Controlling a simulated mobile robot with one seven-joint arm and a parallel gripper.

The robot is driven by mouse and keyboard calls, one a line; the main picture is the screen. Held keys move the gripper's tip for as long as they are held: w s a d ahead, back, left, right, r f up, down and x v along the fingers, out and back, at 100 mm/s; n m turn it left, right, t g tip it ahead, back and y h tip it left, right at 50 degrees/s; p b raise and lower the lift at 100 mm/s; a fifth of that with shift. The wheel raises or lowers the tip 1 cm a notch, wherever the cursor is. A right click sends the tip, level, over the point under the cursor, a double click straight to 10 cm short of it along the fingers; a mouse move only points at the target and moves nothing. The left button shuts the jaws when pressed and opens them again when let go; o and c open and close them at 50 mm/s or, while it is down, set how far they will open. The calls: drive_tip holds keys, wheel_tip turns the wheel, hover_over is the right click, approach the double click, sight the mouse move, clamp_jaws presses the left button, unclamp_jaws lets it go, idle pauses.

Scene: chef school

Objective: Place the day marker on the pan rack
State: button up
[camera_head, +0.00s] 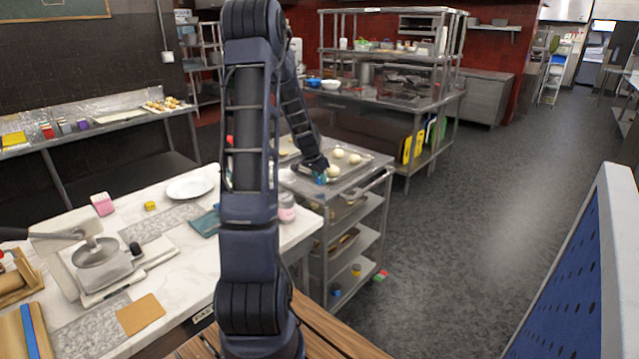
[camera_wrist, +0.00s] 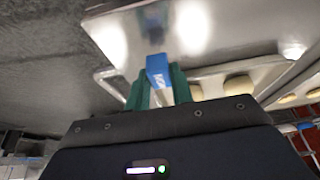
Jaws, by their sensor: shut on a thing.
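My gripper (camera_head: 318,171) is shut on the day marker, a small blue piece with white lettering (camera_wrist: 158,66). The marker shows between the green fingertips in the wrist view, and a bit of blue shows below the gripper in the head view (camera_head: 320,179). The pan rack is a metal shelved cart (camera_head: 368,179) in the middle of the head view. My gripper is at the rack's top, left of the dough balls. The rack's shiny top (camera_wrist: 200,25) shows a blurred blue reflection of the marker. Whether the marker touches it, I cannot tell.
A tray with several pale dough balls (camera_head: 338,155) lies on the rack's top. A marble counter (camera_head: 185,240) with a plate (camera_head: 190,188) and a scale-like device (camera_head: 100,265) is at the left. Open floor (camera_head: 470,220) is at the right.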

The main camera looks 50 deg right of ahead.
drive_tip(key=shift+f, duration=1.15)
drive_tip(key=o, duration=1)
drive_tip(key=shift+f, duration=0.1)
